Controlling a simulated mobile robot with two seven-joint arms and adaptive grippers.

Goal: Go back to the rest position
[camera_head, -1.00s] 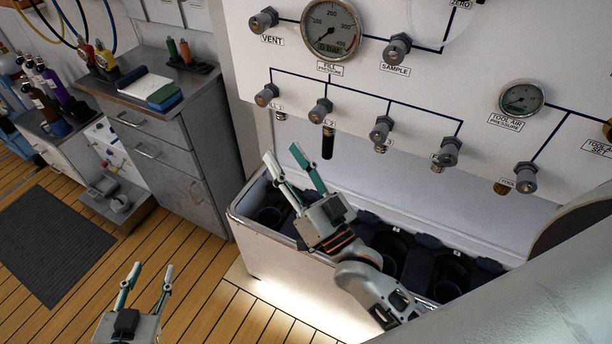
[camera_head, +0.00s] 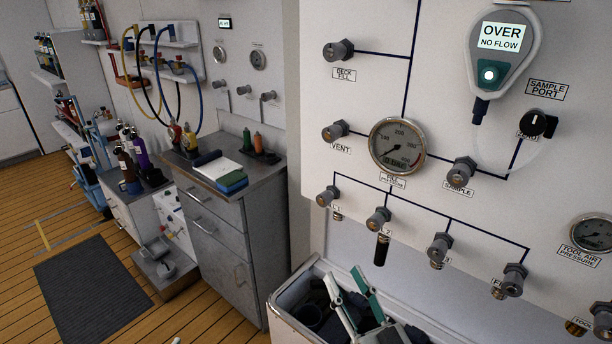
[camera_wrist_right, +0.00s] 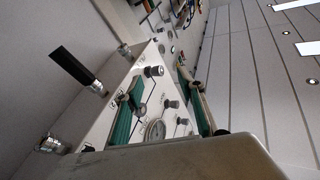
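My right gripper (camera_head: 343,273) is at the bottom of the head view, over the near end of the white bin (camera_head: 285,308) below the fill panel (camera_head: 345,262). Its two teal-and-white fingers are apart with nothing between them. In the right wrist view, the spread fingers of the right gripper (camera_wrist_right: 160,102) also frame only background. Of my left gripper (camera_head: 177,341), only a small tip shows at the bottom edge; the rest is cut off.
The panel carries several knobs, a fill pressure gauge (camera_head: 398,146) and a meter (camera_head: 502,45) reading "OVER NO FLOW". A black hose end (camera_head: 382,249) hangs above the bin. A grey cabinet (camera_head: 222,243) stands left of it. Wooden floor and a dark mat (camera_head: 93,290) lie beyond.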

